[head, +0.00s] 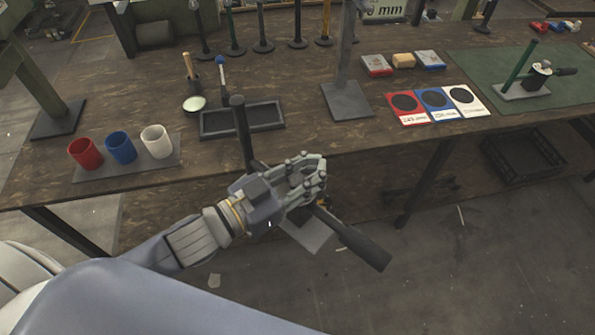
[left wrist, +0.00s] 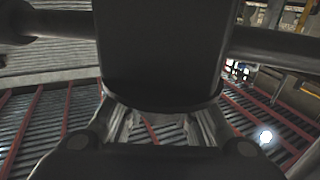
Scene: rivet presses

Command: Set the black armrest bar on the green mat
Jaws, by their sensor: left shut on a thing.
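My left gripper (head: 308,178) is shut on the black armrest bar (head: 362,246), held in front of the table's front edge. The bar's thick dark end sticks out below right of the hand. A dark upright rod (head: 240,125) shows behind the hand at left; whether it belongs to the bar is unclear. The hand hides the middle. In the left wrist view a dark block (left wrist: 160,50) fills the centre, with dark bars to both sides. The green mat (head: 475,68) lies at the table's right, with a green-rodded stand (head: 522,90) on it. My right gripper is out of view.
Red (head: 85,153), blue (head: 121,147) and white (head: 157,141) cups stand at left. The mat's front left is bare.

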